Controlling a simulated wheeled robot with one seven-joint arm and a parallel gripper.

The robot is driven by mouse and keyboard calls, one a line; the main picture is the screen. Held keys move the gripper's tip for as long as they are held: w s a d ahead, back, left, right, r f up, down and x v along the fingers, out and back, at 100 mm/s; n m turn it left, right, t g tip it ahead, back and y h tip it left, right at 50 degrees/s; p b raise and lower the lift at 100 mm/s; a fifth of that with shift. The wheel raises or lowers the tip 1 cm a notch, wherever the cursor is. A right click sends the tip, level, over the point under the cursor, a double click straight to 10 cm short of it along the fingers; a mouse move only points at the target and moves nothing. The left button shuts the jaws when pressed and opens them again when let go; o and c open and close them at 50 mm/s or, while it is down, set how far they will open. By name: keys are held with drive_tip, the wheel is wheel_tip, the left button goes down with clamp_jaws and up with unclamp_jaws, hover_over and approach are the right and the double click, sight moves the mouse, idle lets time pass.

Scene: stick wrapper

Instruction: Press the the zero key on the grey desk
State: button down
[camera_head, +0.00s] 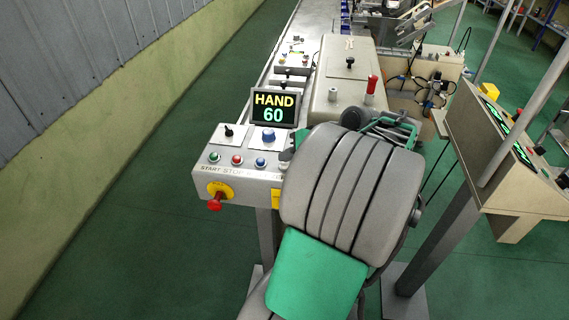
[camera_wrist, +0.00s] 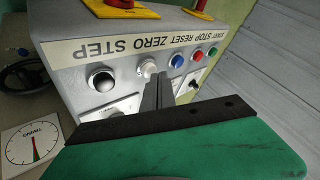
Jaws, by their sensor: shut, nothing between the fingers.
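The grey desk (camera_head: 240,178) stands left of my arm in the head view, with START and STOP lettering on its front. It also shows upside down in the wrist view (camera_wrist: 120,72). There the zero key (camera_wrist: 147,68) is a white round button by the word ZERO, between a blue button (camera_wrist: 176,62) and a black one (camera_wrist: 102,80). My gripper (camera_wrist: 157,80) is shut and empty, its fingertips just below and right of the zero key in the picture. I cannot tell whether they touch it. In the head view my arm hides the zero key.
A display (camera_head: 275,108) reading HAND 60 stands on the desk. A red knob on a yellow plate (camera_head: 218,192) sticks out of the desk front. Green and red buttons sit close by (camera_wrist: 213,52). A dial (camera_wrist: 33,148) lies at lower left in the wrist view.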

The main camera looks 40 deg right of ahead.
drive_tip(key=shift+f, duration=0.35)
drive_tip(key=shift+r, duration=0.1)
idle(0.4)
drive_tip(key=shift+r+p, duration=0.7)
drive_tip(key=shift+r, duration=0.15)
wheel_tip(320, 180, up, 5)
drive_tip(key=p, duration=0.4)
idle(0.3)
